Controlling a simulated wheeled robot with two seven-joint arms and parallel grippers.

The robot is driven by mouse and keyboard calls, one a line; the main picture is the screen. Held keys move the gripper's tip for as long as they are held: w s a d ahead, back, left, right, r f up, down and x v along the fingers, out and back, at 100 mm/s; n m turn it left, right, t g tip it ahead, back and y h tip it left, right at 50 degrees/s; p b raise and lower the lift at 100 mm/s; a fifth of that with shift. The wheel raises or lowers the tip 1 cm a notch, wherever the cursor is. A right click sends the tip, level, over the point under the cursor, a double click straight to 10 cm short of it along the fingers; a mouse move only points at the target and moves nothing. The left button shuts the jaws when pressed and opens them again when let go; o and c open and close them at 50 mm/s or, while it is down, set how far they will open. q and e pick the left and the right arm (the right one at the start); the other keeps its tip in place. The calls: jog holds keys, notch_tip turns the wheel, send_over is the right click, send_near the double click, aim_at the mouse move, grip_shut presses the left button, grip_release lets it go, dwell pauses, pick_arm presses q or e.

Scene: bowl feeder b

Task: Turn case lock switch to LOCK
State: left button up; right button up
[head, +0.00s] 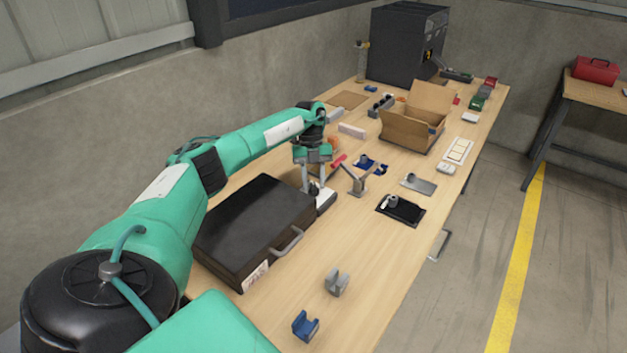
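A black case (250,222) with a grey handle lies closed at the left edge of the table. Beside its far right corner is a small white-edged base (325,201) with a dark upright knob, which looks like the lock switch (313,188). My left gripper (315,185) points down over this switch. Its two fingers stand apart, with the knob low between them; contact is too small to make out. The switch's markings and exact angle are not readable, and the gripper partly covers it. My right gripper is not in view.
A grey clip block (336,282) and a blue one (305,326) stand in front. A small grey stand (358,182), a black plate (401,210) and a grey plate (418,184) lie to the right. An open cardboard box (411,125) is farther back.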

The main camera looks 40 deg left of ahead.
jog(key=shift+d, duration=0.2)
